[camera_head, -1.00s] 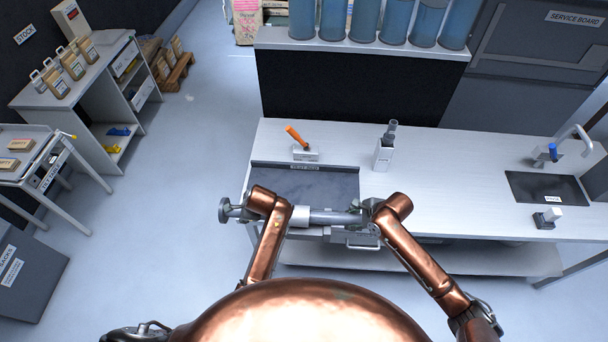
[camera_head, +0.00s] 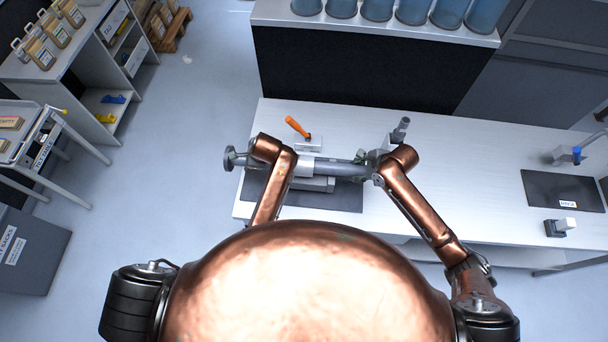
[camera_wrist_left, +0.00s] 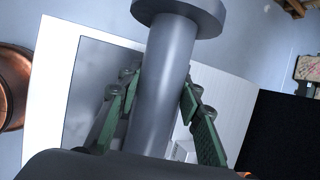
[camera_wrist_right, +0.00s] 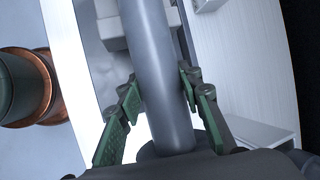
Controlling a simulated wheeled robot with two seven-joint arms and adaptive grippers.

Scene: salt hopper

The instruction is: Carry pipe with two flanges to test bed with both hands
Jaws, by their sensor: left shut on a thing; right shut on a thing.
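The grey pipe (camera_head: 335,168) is held level above the worktable by both my grippers. Its left flange (camera_head: 229,158) shows at the left end; the right end is mostly hidden by my right gripper. The pipe also shows in the left wrist view (camera_wrist_left: 166,75) and the right wrist view (camera_wrist_right: 158,75). My left gripper (camera_wrist_left: 160,110) is shut around the pipe near the left flange. My right gripper (camera_wrist_right: 160,105) is shut around it near the other end. The dark mat of the test bed (camera_head: 330,199) lies on the table beneath the pipe, with a light block (camera_head: 314,184) on it.
An orange-handled tool (camera_head: 297,127) stands behind the pipe. A grey upright tool (camera_head: 401,129) stands behind my right gripper. A dark sink (camera_head: 562,190) is at the right of the table. Blue cylinders (camera_head: 412,10) stand on the back shelf. Clear tabletop (camera_head: 465,165) lies between.

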